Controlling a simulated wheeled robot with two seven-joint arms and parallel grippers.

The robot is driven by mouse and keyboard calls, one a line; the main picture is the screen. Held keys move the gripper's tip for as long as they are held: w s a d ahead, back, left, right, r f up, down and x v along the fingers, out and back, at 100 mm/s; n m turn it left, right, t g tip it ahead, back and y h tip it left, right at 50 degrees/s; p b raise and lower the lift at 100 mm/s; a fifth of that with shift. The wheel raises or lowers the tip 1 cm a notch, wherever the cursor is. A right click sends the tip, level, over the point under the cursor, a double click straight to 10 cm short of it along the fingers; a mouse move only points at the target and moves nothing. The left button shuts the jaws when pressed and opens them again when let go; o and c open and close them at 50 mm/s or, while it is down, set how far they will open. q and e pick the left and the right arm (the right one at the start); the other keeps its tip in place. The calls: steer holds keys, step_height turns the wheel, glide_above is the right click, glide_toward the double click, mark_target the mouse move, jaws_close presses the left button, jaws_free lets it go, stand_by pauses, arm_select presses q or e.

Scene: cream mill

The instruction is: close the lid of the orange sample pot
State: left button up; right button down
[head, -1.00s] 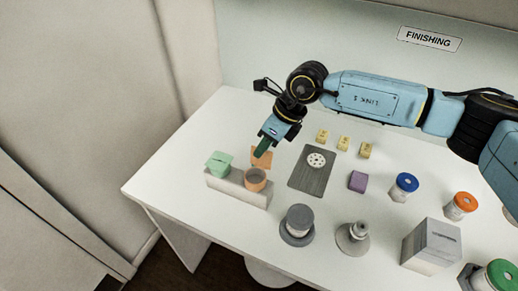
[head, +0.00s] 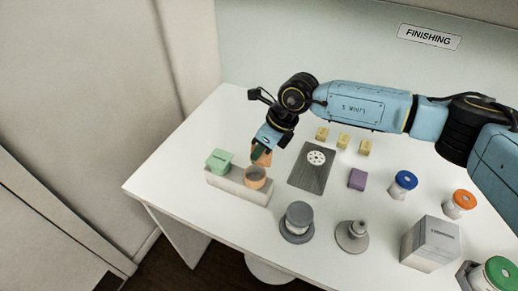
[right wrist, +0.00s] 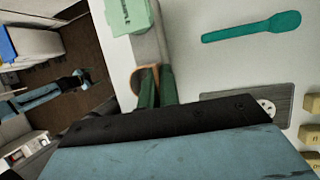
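The orange sample pot (head: 255,178) sits in the right place of a pale holder block (head: 236,188). Its orange lid (head: 264,158) stands raised at the pot's back edge. My right gripper (head: 258,152) is at the lid, its green fingers partly in front of it. In the right wrist view the fingers (right wrist: 156,88) are close together and look shut, and the pot's orange rim (right wrist: 140,76) shows beside them. I cannot tell whether they touch the lid. What looks like my left gripper (right wrist: 80,75) shows small, away from the table; its fingers are unclear.
A green pot (head: 219,160) fills the holder's left place. A dark board (head: 312,180) with a white disc lies to the right. A teal spoon (right wrist: 250,27) lies on the table. Yellow blocks (head: 343,140), a purple block (head: 357,180) and jars stand farther right.

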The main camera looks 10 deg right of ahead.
steer(key=shift+s+a+t+h, duration=0.15)
steer(key=shift+s+t+h, duration=0.05)
steer(key=shift+t+h, duration=0.2)
steer(key=shift+s+a+n+t+h+b, duration=0.2)
steer(key=shift+n+t+h+b, duration=0.1)
steer(key=shift+t+b, duration=0.3)
steer(key=t+b, duration=0.1)
steer(key=b, duration=0.1)
steer(key=t+h+b, duration=0.1)
steer(key=b, duration=0.1)
steer(key=s+h+b, duration=0.1)
steer(key=b, duration=0.1)
steer(key=shift+a+f+n+t+b, duration=0.25)
steer(key=shift+a+n+t+b, duration=0.05)
steer(key=shift+a+t+b, duration=0.1)
steer(key=shift+s+r+t+b, duration=0.1)
steer(key=shift+s+t+b, duration=0.15)
steer(key=shift+b, duration=0.75)
steer(key=c, duration=1.6)
jaws_free()
steer(key=shift+c, duration=0.2)
steer(key=shift+r, duration=0.1)
steer(key=v, duration=1.3)
steer(key=shift+s+a+b, duration=0.2)
steer(key=shift+b, duration=0.15)
